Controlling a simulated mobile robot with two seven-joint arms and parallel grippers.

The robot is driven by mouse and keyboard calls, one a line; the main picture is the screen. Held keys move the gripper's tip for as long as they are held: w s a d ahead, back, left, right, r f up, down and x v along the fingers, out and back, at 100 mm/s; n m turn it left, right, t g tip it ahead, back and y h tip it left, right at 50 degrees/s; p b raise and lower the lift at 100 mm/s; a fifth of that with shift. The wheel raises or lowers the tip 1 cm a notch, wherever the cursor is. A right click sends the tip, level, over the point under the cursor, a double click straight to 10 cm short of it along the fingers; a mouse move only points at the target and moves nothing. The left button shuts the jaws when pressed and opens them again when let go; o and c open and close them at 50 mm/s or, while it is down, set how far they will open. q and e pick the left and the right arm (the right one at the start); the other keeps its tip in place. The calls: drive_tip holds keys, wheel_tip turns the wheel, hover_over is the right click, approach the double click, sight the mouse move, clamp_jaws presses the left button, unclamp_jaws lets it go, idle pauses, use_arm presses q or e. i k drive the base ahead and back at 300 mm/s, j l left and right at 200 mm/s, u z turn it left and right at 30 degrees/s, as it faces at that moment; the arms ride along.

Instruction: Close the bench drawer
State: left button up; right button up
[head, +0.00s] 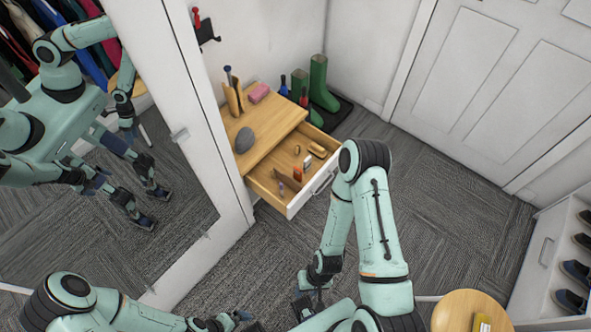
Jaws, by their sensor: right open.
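The wooden bench (273,129) stands against the wall by the mirror. Its drawer (323,184) is pulled out, with a white front and a metal handle. Several small things lie inside it. My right arm's elbow is just right of the drawer front and its forearm hangs down. My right gripper (306,306) is open, low in the picture, well below and apart from the drawer. My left gripper (240,320) is at the bottom edge, small and partly cut off, far from the drawer. I cannot tell whether its jaws are open.
On the bench top are a grey rounded object (245,140), a pink block (259,93) and a wooden holder (234,96). Green boots (320,85) stand on a dark tray behind. A mirror (190,215) at left reflects me. A round stool (470,310) and shoe shelf (545,262) are at right. Carpet before the drawer is clear.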

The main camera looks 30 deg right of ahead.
sight(292, 150)
drive_tip(key=z, duration=1.3)
drive_tip(key=i+l+u, duration=0.25)
drive_tip(key=i+l, duration=0.5)
